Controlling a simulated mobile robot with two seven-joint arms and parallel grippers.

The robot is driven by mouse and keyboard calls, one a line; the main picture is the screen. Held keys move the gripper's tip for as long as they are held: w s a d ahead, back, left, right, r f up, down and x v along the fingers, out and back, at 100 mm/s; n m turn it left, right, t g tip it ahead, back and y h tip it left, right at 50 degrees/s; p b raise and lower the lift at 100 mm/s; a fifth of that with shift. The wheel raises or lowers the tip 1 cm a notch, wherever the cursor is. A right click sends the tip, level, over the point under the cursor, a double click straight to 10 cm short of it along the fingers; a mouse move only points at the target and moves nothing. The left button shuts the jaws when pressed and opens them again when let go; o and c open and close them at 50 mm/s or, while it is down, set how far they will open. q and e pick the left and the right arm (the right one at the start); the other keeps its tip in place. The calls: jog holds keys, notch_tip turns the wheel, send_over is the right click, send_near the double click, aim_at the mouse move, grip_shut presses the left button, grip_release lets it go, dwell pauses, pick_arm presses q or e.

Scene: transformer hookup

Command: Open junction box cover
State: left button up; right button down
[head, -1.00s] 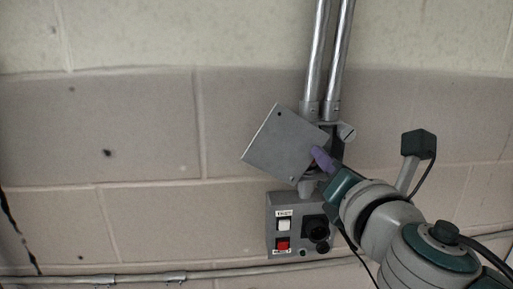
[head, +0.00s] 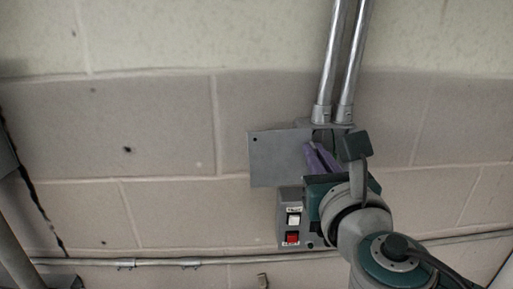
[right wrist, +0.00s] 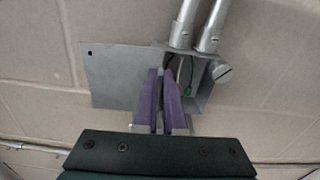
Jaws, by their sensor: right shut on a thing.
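The junction box cover (head: 278,158) is a flat grey metal plate with a small hole near its upper left corner. It sticks out to the left of the junction box (head: 331,130), and it also shows in the right wrist view (right wrist: 115,80). The box (right wrist: 205,85) has its front uncovered there, with a green-tipped wire inside. My right gripper (head: 314,150) has purple fingers at the cover's right part, by the box's left side. It is shut on the cover; the fingers (right wrist: 161,76) hide the exact contact. My left gripper is out of view.
Two metal conduits (head: 338,60) rise from the box top. A grey control box (head: 292,207) with white and red switches is mounted just below, partly behind my right arm. A thin conduit (head: 160,262) runs along the wall lower down. The wall left of the cover is clear.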

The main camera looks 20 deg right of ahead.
dwell(0.4)
jog(key=c, duration=1)
grip_release()
jog(key=shift+s, duration=0.1)
jog(key=b+v, duration=0.1)
jog(key=v, duration=0.8)
jog(key=shift+s+b, duration=0.3)
jog(key=shift+s, duration=0.1)
